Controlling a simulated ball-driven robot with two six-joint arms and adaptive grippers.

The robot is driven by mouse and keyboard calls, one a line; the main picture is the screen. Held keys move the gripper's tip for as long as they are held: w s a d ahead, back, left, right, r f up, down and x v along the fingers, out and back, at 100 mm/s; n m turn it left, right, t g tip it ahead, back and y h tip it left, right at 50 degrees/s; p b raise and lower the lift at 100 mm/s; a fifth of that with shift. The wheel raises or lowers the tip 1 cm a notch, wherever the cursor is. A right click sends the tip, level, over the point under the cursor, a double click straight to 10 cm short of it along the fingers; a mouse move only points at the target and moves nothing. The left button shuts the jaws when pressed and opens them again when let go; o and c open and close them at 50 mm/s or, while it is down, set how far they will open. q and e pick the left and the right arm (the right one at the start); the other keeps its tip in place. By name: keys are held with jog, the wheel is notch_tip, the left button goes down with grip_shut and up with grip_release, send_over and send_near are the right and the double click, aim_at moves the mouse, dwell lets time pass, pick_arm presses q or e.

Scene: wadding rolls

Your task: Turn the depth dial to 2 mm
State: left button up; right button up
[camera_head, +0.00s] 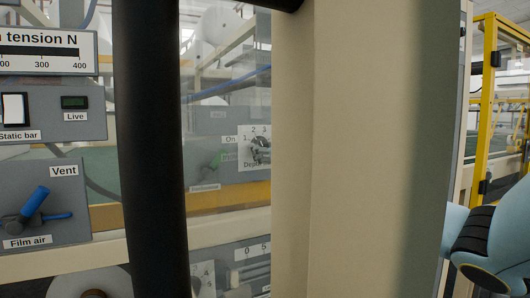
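The depth dial (254,147) is a white plate with a dark knob, marked 1, 2, 3 and labelled "Depth". It shows through a clear pane, between a dark upright bar and a wide beige post. The post cuts off its right side. Pale grey bar-like shapes lie over the knob's lower right, and I cannot tell what they are. The knob's pointer setting is too small to read. Neither gripper can be made out. A light blue and black link of my arm shows at the right edge.
The dark bar (150,150) and beige post (360,150) stand close in front. At left are a static bar switch (14,109) and a blue film air handle (35,202). A yellow-framed enclosure (486,95) stands at the far right.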

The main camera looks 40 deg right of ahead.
jog(key=shift+f+m, duration=0.15)
jog(key=shift+m, duration=0.55)
jog(key=o, duration=1.1)
jog(key=shift+o, duration=0.2)
jog(key=shift+s, duration=0.15)
jog(key=v, duration=1.1)
jog(key=shift+s+a, duration=0.25)
jog(key=shift+s, duration=0.05)
